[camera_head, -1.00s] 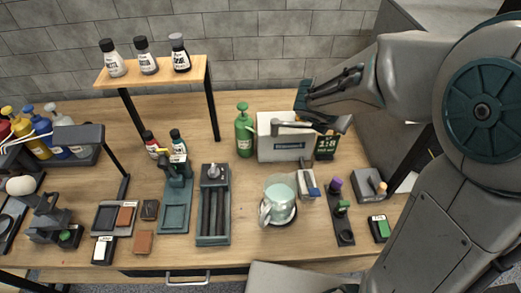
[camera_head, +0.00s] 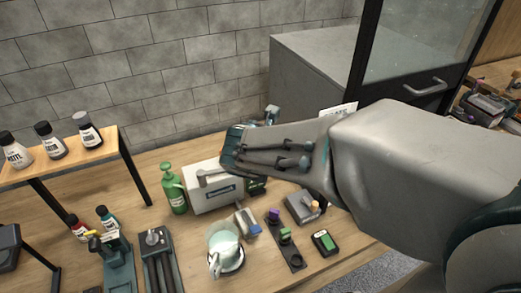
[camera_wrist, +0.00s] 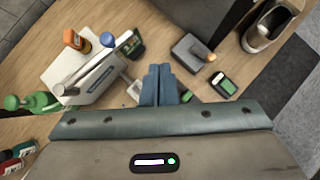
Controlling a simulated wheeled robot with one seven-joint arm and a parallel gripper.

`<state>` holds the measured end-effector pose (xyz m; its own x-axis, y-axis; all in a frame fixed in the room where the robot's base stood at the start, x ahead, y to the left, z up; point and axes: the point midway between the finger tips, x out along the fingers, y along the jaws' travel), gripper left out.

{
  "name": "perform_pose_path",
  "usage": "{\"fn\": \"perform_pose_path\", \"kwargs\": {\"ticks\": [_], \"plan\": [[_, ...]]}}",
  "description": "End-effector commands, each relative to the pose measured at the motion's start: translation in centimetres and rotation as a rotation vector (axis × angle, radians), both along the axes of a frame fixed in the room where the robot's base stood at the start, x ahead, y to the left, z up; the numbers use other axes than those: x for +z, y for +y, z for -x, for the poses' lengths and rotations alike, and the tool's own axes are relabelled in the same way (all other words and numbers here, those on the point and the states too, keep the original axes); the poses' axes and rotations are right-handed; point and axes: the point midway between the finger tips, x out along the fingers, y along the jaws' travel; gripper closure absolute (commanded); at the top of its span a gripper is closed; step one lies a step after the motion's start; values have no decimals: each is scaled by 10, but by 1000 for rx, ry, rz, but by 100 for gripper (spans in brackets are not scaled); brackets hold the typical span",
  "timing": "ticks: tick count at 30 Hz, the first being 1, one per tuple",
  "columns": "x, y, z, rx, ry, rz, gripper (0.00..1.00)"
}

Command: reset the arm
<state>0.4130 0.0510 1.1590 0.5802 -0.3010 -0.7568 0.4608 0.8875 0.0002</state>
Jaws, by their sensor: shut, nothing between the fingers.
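My gripper shows in the wrist view (camera_wrist: 160,85) with its two teal fingers together and nothing between them. It is above the workbench (camera_head: 330,270). In the head view my arm reaches in from the right, and the teal hand end is in front of the right part of a white box-shaped machine (camera_head: 207,190). The fingertips cannot be made out clearly there. The machine also shows in the wrist view (camera_wrist: 75,75), to the left of the fingers.
A green bottle (camera_head: 174,192) stands left of the machine. A glass jug (camera_head: 222,245), a marker stand (camera_head: 290,250) and a grey block (camera_head: 300,207) are in front. A bottle shelf (camera_head: 95,150) is at left. A grey cabinet (camera_head: 310,70) stands behind; a shoe (camera_wrist: 268,25) shows in the wrist view.

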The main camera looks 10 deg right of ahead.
Motion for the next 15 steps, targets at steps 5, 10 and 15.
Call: {"fn": "perform_pose_path", "kwargs": {"ticks": [5, 10, 15], "plan": [[6, -2, 5, -1, 0, 0, 100], [6, -2, 5, -2, 1, 0, 100], [6, -2, 5, -2, 1, 0, 100]]}}
